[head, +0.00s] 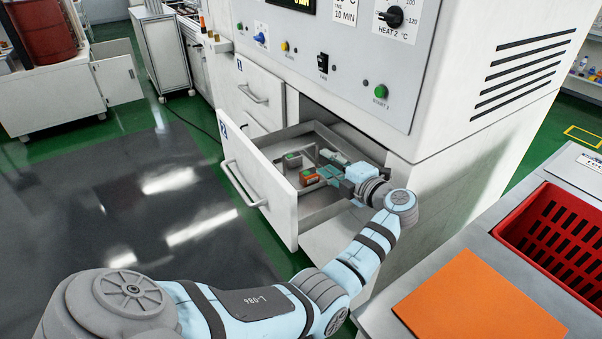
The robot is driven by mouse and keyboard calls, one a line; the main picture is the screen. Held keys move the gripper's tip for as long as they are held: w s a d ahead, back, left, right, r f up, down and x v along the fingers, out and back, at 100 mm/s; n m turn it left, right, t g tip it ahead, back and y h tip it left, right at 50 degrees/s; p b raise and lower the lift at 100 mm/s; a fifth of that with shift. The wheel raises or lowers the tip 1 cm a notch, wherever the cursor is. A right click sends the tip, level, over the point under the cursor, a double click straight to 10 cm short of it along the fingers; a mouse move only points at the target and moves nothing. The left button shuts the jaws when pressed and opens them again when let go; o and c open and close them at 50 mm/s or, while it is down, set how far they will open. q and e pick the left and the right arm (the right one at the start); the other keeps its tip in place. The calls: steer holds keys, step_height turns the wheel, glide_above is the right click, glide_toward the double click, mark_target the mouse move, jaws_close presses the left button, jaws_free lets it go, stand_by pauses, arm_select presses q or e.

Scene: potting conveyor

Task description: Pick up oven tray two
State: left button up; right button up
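The open drawer (284,205) with a blue "2" style label on its front is pulled out of the white oven cabinet. Inside is a grey metal tray-like interior (312,130) holding a small orange block with a green top (308,178) and a grey block with a green top (292,159). A thin grey upright frame, perhaps a handle, stands between them. My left gripper (328,172) reaches into the drawer from the right side, close beside the orange block. Its fingers are small and partly overlapped, so its opening and any contact are unclear. My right gripper is out of view.
The cabinet's control panel (330,50) with knobs and buttons rises above the drawer. A closed drawer (258,92) is further left. At right, a grey bench carries an orange sheet (480,300) and a red basket (560,235). The floor left of the drawer is clear.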

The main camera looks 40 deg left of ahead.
arm_select(q)
steer(key=b, duration=0.5)
glide_toward(296, 150)
steer(key=shift+g, duration=0.3)
steer(key=x, duration=0.5)
steer(key=shift+w+d+f, duration=0.1)
steer(key=shift+w, duration=0.2)
steer(key=b+x, duration=0.5)
steer(key=shift+s+d+f, duration=0.1)
steer(key=shift+s+f, duration=0.05)
steer(key=shift+f, duration=0.15)
steer(key=shift+a, duration=0.3)
steer(key=shift+r, duration=0.25)
jaws_close()
steer(key=shift+r, duration=0.15)
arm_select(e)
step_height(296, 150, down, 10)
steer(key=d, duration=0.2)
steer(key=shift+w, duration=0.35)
